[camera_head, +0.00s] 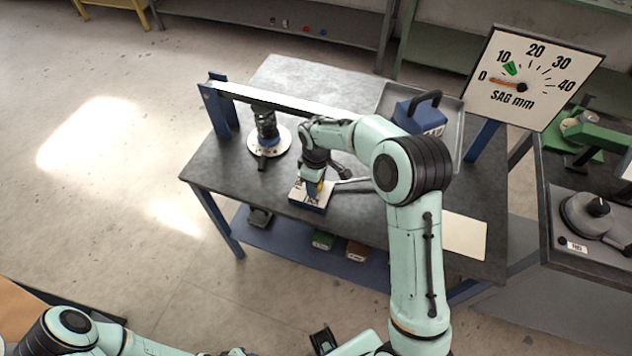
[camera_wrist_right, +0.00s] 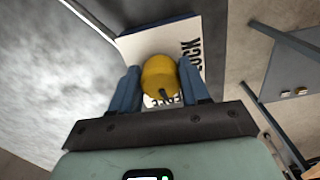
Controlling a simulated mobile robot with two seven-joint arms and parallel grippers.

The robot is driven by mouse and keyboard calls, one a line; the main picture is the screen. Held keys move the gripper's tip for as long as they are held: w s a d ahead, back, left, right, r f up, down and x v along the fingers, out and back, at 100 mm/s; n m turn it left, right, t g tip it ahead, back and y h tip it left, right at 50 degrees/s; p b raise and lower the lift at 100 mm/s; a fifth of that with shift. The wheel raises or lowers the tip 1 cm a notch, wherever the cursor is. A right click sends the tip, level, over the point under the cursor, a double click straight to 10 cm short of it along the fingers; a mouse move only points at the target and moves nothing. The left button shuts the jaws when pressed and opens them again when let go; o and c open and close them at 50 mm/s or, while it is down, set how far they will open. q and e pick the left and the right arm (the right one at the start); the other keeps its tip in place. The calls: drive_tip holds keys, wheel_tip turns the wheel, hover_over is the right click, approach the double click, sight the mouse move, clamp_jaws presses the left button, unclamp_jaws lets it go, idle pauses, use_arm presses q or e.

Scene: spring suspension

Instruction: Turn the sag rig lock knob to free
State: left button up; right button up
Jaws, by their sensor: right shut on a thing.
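The lock knob (camera_wrist_right: 159,75) is yellow and stands on a white-topped plate (camera_wrist_right: 150,42) with black lettering. "LOCK" reads along the right of the plate; other lettering below the knob is partly covered. A dark mark on the knob points down towards that covered lettering. My right gripper (camera_wrist_right: 160,88) is shut on the knob, one blue finger on each side. In the head view the knob's blue box (camera_head: 309,205) sits near the table's front edge under my right gripper (camera_head: 315,186). My left arm shows at the bottom left; its gripper is not clearly visible.
The rig's pale beam (camera_head: 285,101) runs above the table (camera_head: 222,172) over a dark spring unit (camera_head: 266,128). A blue weight (camera_head: 420,114) sits on a tray behind my right arm. The SAG dial (camera_head: 535,78) has its red needle near 0 and a green mark near 10.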

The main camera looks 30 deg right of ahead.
drive_tip(key=shift+m, duration=0.6)
drive_tip(key=o, duration=1)
drive_tip(key=shift+r, duration=0.1)
wheel_tip(320, 180, up, 13)
drive_tip(key=shift+r+p, duration=0.15)
drive_tip(key=shift+p, duration=0.4)
